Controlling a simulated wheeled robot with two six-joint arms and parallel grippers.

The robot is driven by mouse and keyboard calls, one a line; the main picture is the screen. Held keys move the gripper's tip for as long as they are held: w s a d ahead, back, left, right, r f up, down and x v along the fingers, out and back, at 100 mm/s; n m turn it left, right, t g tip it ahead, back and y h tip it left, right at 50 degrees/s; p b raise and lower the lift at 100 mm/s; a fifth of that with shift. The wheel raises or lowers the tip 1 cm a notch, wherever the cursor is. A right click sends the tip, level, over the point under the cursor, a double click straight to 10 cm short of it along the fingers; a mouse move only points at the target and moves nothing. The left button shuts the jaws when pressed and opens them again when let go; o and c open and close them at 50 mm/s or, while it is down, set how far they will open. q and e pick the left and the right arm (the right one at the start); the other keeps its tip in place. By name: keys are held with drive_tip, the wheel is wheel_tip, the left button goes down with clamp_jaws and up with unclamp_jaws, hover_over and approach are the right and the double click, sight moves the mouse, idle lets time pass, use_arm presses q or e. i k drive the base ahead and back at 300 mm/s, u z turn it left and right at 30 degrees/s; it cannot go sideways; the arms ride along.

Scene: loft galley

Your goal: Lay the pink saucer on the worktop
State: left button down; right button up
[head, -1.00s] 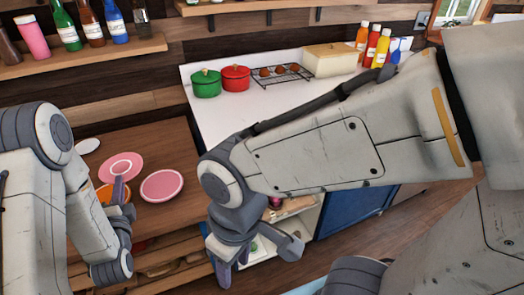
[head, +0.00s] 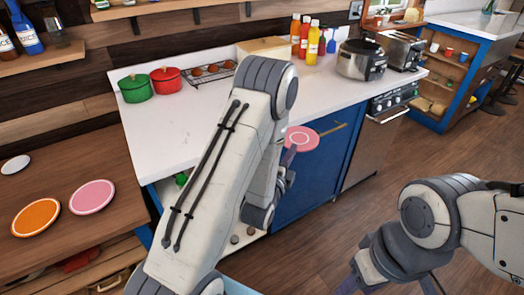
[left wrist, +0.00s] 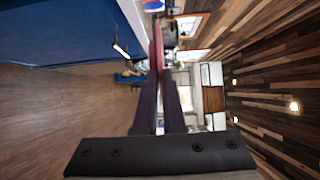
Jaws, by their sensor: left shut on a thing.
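The pink saucer (head: 301,139) is in my left gripper (head: 289,157), in front of the blue cabinet below the white worktop's front edge. It is held by its rim, clear of any surface. In the left wrist view the saucer (left wrist: 157,42) shows nearly edge-on as a thin pink strip between the fingertips (left wrist: 160,82). The white worktop (head: 185,125) lies behind my left arm, with a bare stretch at its left and middle. My right gripper (head: 390,287) is low at the bottom edge, partly cut off, its fingers apart and empty.
A green pot (head: 135,88), a red pot (head: 166,80), a wire rack (head: 208,71), bottles (head: 312,45) and a cooker (head: 360,60) stand along the worktop's back. A second pink saucer (head: 92,197) and an orange plate (head: 36,217) lie on the wooden table (head: 110,160).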

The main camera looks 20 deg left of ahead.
sight(178, 129)
drive_tip(key=z, duration=2)
drive_tip(key=k, duration=1.75)
drive_tip(key=u, duration=1.05)
drive_tip(key=i, duration=0.55)
